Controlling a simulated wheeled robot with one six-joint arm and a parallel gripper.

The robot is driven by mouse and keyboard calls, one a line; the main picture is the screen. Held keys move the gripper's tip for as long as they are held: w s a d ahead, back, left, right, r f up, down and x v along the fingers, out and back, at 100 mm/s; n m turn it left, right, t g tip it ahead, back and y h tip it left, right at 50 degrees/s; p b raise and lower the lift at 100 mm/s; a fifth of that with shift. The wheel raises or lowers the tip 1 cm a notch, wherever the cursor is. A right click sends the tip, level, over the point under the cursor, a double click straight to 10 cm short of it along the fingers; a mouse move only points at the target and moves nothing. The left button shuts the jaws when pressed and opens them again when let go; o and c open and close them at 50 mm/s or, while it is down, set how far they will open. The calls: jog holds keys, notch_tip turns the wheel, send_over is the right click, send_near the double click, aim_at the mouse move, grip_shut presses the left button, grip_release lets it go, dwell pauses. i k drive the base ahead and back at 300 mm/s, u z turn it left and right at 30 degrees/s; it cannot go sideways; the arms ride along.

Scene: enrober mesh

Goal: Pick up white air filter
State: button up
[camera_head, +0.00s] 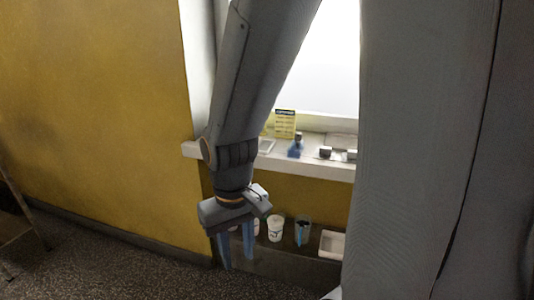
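I cannot make out for certain which object is the white air filter. A white, shallow rectangular object (331,244) lies on the low ledge at the right, partly cut off by my own grey body part; it looks like a tray or a framed panel. My gripper (237,251) hangs pointing down, left of the white cups. Its two bluish fingers are apart, with nothing visible between them. It is well to the left of the white rectangular object.
On the low dark ledge stand a white cup (275,229), another partly hidden behind my gripper, and a dark clear cup (302,232). The windowsill (314,167) above holds a yellow sign (285,124), a blue item (295,148) and small blocks (325,152). Open floor (110,268) lies left.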

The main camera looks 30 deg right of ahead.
aim_at(265, 146)
jog(key=u, duration=0.65)
jog(key=k, duration=0.1)
jog(key=z, duration=1.35)
jog(key=i, duration=0.4)
jog(key=z, duration=0.7)
jog(key=i, duration=0.65)
jog(key=u, duration=2)
